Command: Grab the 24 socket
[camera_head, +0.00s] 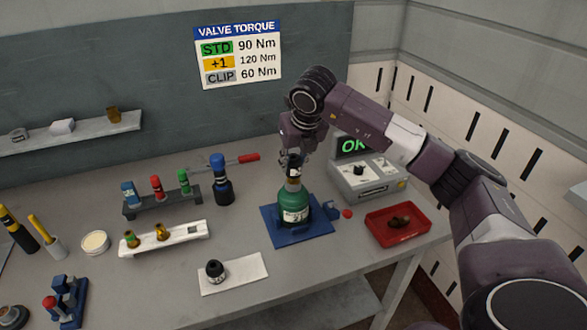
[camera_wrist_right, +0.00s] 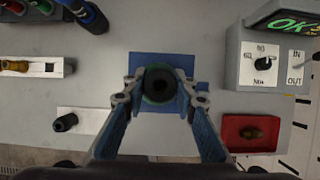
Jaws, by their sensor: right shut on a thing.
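My right gripper (camera_head: 296,158) is above the green cylinder (camera_head: 292,207). It is shut on a dark round piece (camera_head: 293,168) at the cylinder's top. In the right wrist view the two fingers (camera_wrist_right: 160,92) stand on either side of this dark piece (camera_wrist_right: 161,84), which has a black hole in its middle. The cylinder stands upright on a blue base (camera_head: 268,231). A black socket-like piece (camera_head: 214,271) stands on a white mat (camera_head: 247,276). No number 24 is readable on any piece. My left gripper is not in view.
A dark rack (camera_head: 163,207) holds blue, red and green-topped pieces beside a dark blue bottle (camera_head: 222,185). A white rail (camera_head: 190,240) holds brass fittings. A grey box with a green OK screen (camera_head: 355,146) and a red tray (camera_head: 419,224) stand at right.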

